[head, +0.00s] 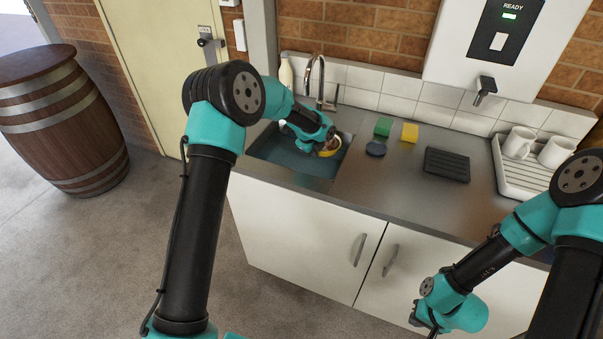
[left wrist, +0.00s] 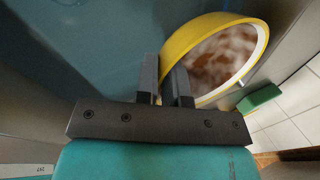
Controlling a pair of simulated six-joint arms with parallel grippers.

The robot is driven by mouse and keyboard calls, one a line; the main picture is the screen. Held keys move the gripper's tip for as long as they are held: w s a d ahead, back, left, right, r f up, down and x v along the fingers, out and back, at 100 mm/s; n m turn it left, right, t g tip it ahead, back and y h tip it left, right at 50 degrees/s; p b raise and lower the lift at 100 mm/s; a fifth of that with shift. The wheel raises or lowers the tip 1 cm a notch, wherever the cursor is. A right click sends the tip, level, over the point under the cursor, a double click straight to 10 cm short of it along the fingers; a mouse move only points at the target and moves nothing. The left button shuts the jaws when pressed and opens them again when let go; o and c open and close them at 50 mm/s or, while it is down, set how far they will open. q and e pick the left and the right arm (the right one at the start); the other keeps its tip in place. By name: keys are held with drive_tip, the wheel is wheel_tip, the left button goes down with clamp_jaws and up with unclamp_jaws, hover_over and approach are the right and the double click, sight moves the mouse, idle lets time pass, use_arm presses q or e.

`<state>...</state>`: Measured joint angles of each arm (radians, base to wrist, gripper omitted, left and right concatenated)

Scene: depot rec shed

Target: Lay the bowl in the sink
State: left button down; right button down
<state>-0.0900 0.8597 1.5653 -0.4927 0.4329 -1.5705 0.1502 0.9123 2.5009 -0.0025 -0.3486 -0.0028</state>
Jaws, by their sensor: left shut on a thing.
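The bowl (head: 328,148) is yellow outside with a pale inner rim and a brown, blotchy inside. My left gripper (head: 326,140) is shut on its rim, over the right part of the sink (head: 270,170). In the left wrist view, the two dark fingers (left wrist: 163,85) pinch the near left edge of the tilted bowl (left wrist: 178,42). Blue-grey sink surface shows beside it. I cannot tell whether the bowl touches the sink bottom. My right gripper (head: 432,328) hangs low in front of the cabinet, and its fingers are not clear.
The tap (head: 318,75) rises behind the sink. A green sponge (head: 383,127), a yellow sponge (head: 409,132) and a dark round item (head: 376,148) lie right of it. Further right are a black ribbed mat (head: 447,164) and a white tray (head: 515,182) with two mugs.

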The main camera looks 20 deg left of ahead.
use_arm(q)
drive_tip(key=shift+f, duration=3.1)
drive_tip(key=shift+f, duration=1.85)
drive_tip(key=shift+f, duration=0.1)
drive_tip(key=c, duration=1.2)
unclamp_jaws()
drive_tip(key=v, duration=1.2)
